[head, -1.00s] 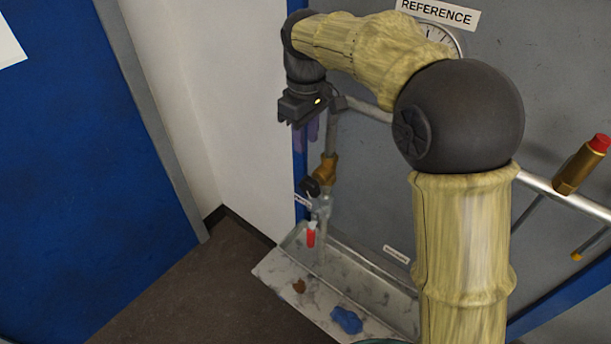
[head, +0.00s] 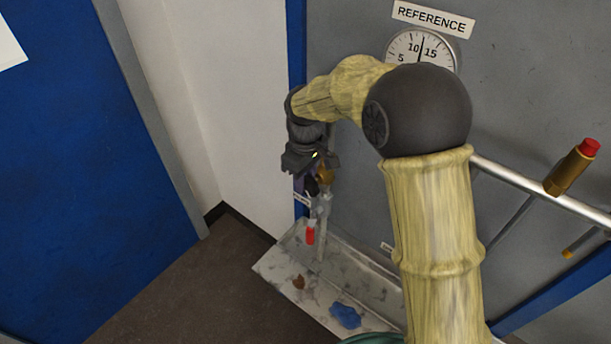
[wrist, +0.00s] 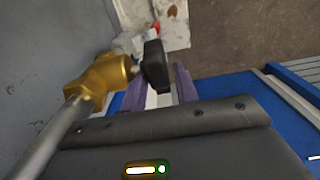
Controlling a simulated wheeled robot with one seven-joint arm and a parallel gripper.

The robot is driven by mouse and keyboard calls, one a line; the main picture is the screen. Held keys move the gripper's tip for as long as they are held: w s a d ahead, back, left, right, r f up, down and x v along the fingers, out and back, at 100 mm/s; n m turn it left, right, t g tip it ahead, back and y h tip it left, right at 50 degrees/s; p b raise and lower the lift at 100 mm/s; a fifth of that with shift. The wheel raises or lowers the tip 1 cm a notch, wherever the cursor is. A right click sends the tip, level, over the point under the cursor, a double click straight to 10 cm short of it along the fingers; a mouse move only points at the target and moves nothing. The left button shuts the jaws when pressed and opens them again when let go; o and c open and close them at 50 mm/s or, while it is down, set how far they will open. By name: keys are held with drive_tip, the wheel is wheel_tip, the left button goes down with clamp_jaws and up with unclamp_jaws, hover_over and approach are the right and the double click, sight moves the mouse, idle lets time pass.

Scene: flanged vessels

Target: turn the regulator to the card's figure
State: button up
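The regulator is a brass body (wrist: 105,75) on a grey pipe, with a black knob (wrist: 156,66) on its side. In the head view the brass body (head: 325,174) is partly hidden behind my gripper (head: 309,184). In the wrist view the purple fingers of my gripper (wrist: 159,86) are apart, one on each side of the knob. I cannot tell whether they touch it. A round gauge (head: 408,46) under a REFERENCE label has its needle between 10 and 15; my arm hides its lower part. No readable card figure shows.
A red-handled valve (head: 310,233) hangs below the regulator, above a metal tray (head: 280,268) with a blue rag (head: 346,317). A brass fitting with a red cap (head: 573,167) sits on the pipe at right. A white sheet (head: 10,45) is cut off at upper left.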

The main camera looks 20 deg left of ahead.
drive_tip(key=shift+c, duration=0.2)
clamp_jaws()
drive_tip(key=shift+r, duration=0.1)
drive_tip(key=shift+a+r+h+p, duration=0.1)
drive_tip(key=shift+h+p, duration=0.2)
drive_tip(key=shift+p, duration=0.6)
drive_tip(key=shift+w+f+h+p, duration=0.1)
drive_tip(key=shift+f+h+p, duration=0.1)
drive_tip(key=shift+h+p, duration=0.15)
drive_tip(key=shift+o, duration=0.2)
unclamp_jaws()
wheel_tip(320, 180, up, 17)
drive_tip(key=a+b, duration=0.2)
drive_tip(key=shift+w+r+b, duration=0.15)
drive_tip(key=shift+w+b, duration=0.2)
